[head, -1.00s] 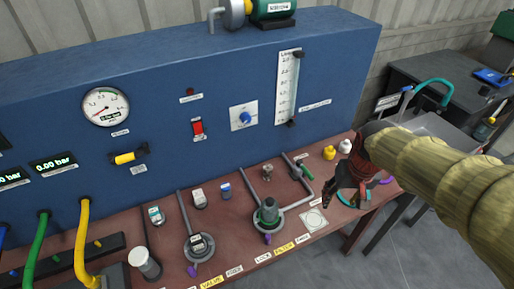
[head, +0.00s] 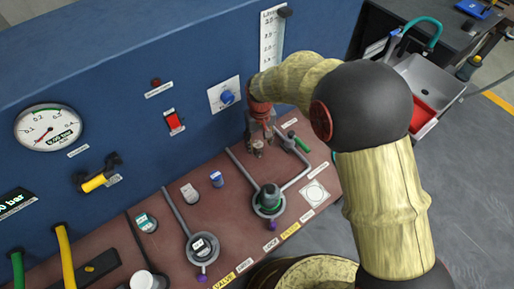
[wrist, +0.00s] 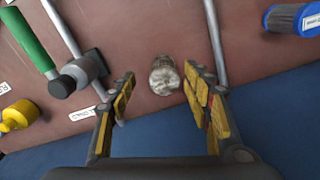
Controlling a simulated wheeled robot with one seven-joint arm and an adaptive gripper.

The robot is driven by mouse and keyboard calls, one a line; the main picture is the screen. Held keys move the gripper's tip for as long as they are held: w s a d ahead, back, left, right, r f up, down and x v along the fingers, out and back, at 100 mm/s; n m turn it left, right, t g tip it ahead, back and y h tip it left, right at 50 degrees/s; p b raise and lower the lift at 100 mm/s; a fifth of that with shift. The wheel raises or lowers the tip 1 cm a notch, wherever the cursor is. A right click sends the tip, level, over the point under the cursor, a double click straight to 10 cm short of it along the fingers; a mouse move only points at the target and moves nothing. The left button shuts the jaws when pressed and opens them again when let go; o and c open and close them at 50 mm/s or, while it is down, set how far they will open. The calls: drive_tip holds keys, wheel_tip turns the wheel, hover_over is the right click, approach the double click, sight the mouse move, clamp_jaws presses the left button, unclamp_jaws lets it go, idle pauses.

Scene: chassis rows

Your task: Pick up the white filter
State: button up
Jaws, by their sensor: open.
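A small white cylinder (head: 190,193), which looks like the white filter, stands upright on the red-brown bench top, left of a similar blue one (head: 217,179). A large white round-topped piece (head: 145,281) also shows at the bottom edge. My gripper (head: 259,141) is to the right of the white cylinder, near the blue panel. In the wrist view my gripper (wrist: 165,100) is open, its fingers on either side of a dull metal fitting (wrist: 165,75), with gaps to it. The white cylinder is not seen in the wrist view; the blue one (wrist: 293,19) is at upper right.
A green-topped piece (head: 269,197) sits in a ring with pipes, right of the white cylinder. Another ring holds a dark, white-labelled piece (head: 202,246). A yellow knob (wrist: 17,115) and green handle (wrist: 27,40) lie left in the wrist view. The blue panel (head: 130,120) walls the bench's back.

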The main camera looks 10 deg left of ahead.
sight(258, 149)
drive_tip(key=f, duration=0.1)
drive_tip(key=f+b, duration=0.1)
drive_tip(key=f, duration=0.2)
drive_tip(key=shift+s+a+f+b, duration=0.1)
drive_tip(key=shift+a+f+b, duration=0.15)
drive_tip(key=shift+f+b, duration=0.05)
drive_tip(key=shift+c, duration=0.7)
drive_tip(key=c, duration=1.1)
drive_tip(key=shift+r, duration=0.1)
